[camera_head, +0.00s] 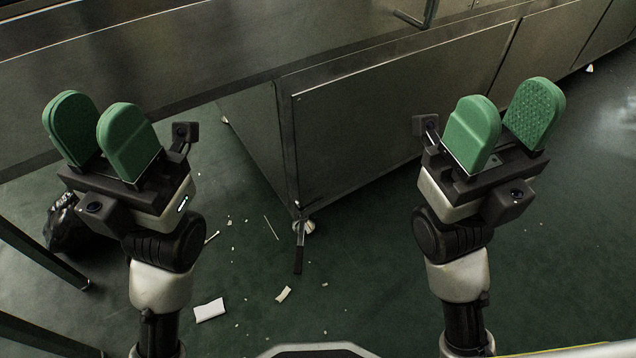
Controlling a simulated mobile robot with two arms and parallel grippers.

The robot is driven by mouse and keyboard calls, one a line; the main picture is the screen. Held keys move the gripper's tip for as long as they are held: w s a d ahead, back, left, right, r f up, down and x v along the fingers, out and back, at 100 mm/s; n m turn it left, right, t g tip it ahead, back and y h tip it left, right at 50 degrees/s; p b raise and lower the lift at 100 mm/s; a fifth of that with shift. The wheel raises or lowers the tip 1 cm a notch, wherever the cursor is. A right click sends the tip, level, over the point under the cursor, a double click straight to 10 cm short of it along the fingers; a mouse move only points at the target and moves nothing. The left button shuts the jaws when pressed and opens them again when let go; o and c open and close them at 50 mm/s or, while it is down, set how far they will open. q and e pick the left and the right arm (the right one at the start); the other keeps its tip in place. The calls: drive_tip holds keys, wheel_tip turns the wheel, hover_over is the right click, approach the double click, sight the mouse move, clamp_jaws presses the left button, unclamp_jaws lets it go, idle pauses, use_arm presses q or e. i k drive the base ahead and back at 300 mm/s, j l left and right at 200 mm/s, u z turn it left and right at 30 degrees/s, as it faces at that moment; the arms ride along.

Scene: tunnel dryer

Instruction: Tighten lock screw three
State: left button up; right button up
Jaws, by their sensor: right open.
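My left gripper (98,112) is raised at the left, its two green pads apart with nothing seen between them. My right gripper (503,115) is raised at the right, open and empty, in front of the long metal housing. Neither gripper visibly touches anything. I cannot make out any lock screw in this view. A thin metal piece with a dark, handle-like lower end (298,260) shows at the housing's near bottom corner; I cannot tell whether it is a tool or a fixed part.
The steel housing (390,120) runs from centre to upper right, on a foot (309,227). A metal handle (414,20) is at the top. White scraps (210,310) litter the green floor. A black bag (68,226) and dark bars (40,255) stand at left. Floor at right is mostly clear.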

sight(300, 205)
drive_tip(key=l+u, duration=0.2)
drive_tip(key=u, duration=0.85)
drive_tip(key=l+u, duration=0.25)
drive_tip(key=l, duration=0.2)
drive_tip(key=k+l+u, duration=0.2)
drive_tip(key=l, duration=0.25)
drive_tip(key=l+u, duration=0.25)
drive_tip(key=l, duration=0.2)
drive_tip(key=k+l+u, duration=0.2)
drive_tip(key=l, duration=0.2)
drive_tip(key=k+l+u, duration=0.1)
drive_tip(key=l+u, duration=0.15)
drive_tip(key=l, duration=0.75)
drive_tip(key=k+l, duration=0.1)
drive_tip(key=l, duration=0.45)
